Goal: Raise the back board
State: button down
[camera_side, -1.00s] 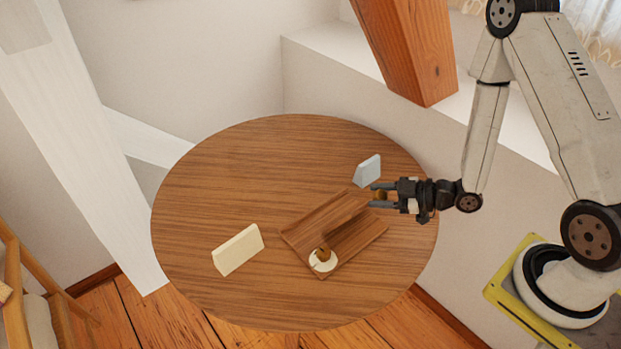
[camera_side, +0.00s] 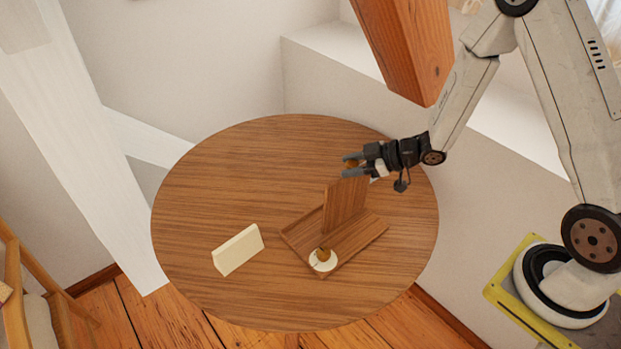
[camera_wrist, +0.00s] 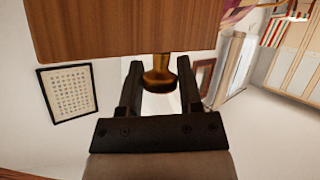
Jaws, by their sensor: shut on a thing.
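The wooden back board (camera_side: 345,205) stands up steeply from the wooden base board (camera_side: 365,237) on the round table, close to upright. My gripper (camera_side: 350,165) is at the board's top edge, shut on the brass knob (camera_wrist: 159,76) fixed to that edge. In the wrist view the back board (camera_wrist: 120,28) fills the top of the picture, with the knob between my two fingers. A white disc (camera_side: 323,265) with a small brass piece sits at the base board's near end.
A cream block (camera_side: 238,250) stands on the round table (camera_side: 215,180) to the left. A thick timber brace (camera_side: 405,50) hangs down above and behind my gripper.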

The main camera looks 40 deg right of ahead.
jog(key=shift+w+d+r, duration=0.1)
jog(key=shift+w, duration=0.25)
jog(key=shift+c, duration=1.5)
grip_release()
jog(key=shift+s, duration=0.1)
jog(key=shift+s, duration=0.1)
jog(key=v, duration=0.7)
jog(key=shift+s+d, duration=0.2)
jog(key=shift+r, duration=0.1)
jog(key=shift+w, duration=0.15)
